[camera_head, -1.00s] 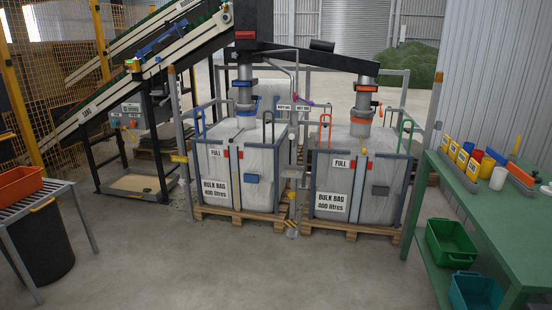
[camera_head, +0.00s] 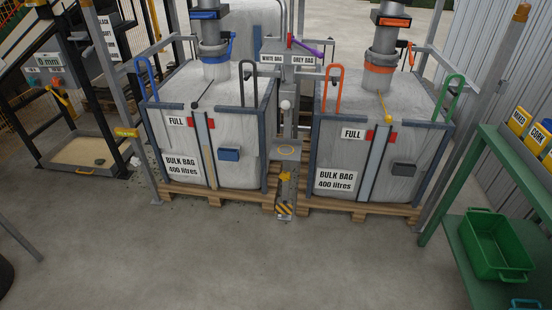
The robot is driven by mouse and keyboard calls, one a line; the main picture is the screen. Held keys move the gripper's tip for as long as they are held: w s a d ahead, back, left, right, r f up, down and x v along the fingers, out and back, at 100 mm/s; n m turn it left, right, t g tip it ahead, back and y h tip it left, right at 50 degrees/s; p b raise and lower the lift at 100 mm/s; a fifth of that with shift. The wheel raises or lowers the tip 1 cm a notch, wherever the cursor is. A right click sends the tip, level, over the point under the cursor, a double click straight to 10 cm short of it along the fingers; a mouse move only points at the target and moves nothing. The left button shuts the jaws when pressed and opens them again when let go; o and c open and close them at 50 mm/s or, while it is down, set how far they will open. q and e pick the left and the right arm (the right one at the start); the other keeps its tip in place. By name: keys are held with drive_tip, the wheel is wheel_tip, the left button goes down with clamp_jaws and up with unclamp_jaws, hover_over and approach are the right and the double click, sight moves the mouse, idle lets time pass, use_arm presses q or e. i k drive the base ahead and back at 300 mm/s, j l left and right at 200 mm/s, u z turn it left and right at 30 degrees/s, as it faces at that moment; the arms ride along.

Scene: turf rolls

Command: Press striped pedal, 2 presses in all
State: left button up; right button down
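The striped pedal (camera_head: 285,209), yellow and black, sits low at the foot of a grey post (camera_head: 287,150), between the two bulk bags and close to the floor. Nothing touches it. Whether it is pressed down or up I cannot tell. Neither of my grippers nor my arms shows in the head view.
A left bulk bag (camera_head: 182,145) and a right bulk bag (camera_head: 345,155) stand in frames on wooden pallets (camera_head: 225,197). A green table (camera_head: 480,190) with a green crate (camera_head: 497,245) is at the right. A sand tray (camera_head: 85,155) lies at the left. The concrete floor (camera_head: 270,265) in front is clear.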

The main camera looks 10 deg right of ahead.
sight(284, 209)
drive_tip(key=i+z, duration=0.1)
drive_tip(key=i, duration=0.4)
drive_tip(key=i+j+z, duration=0.1)
drive_tip(key=i, duration=0.4)
drive_tip(key=i+j+z, duration=0.1)
drive_tip(key=i, duration=0.4)
drive_tip(key=i+j+z, duration=0.1)
drive_tip(key=i, duration=0.4)
drive_tip(key=j, duration=0.1)
